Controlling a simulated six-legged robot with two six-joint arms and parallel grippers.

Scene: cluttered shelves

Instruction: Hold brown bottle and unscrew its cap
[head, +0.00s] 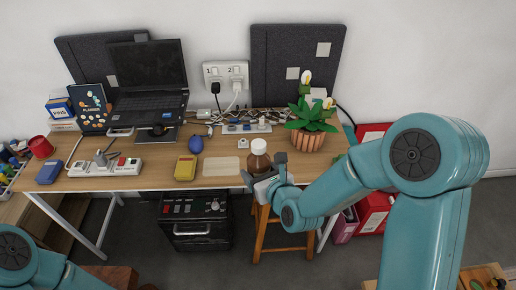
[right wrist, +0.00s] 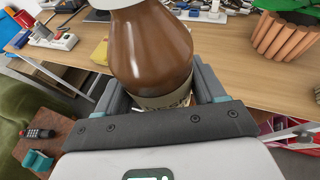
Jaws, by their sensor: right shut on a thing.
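The brown bottle (head: 259,163) has a white cap (head: 258,146) and stands upright at the front edge of the desk. My right gripper (head: 265,172) is shut on the bottle's lower part. In the right wrist view the brown bottle (right wrist: 150,45) sits between the two grey fingers, with a pale label partly showing low down. The white cap is cut off at the top of that view. My left gripper is out of view; only a part of my left arm shows at the lower left of the head view.
A potted plant (head: 311,125) stands right of the bottle. A yellow device (head: 185,168) and a blue round object (head: 196,144) lie to its left. A laptop (head: 149,80), a power strip (head: 106,167) and cables crowd the desk (head: 150,178). A wooden stool (head: 283,237) stands below.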

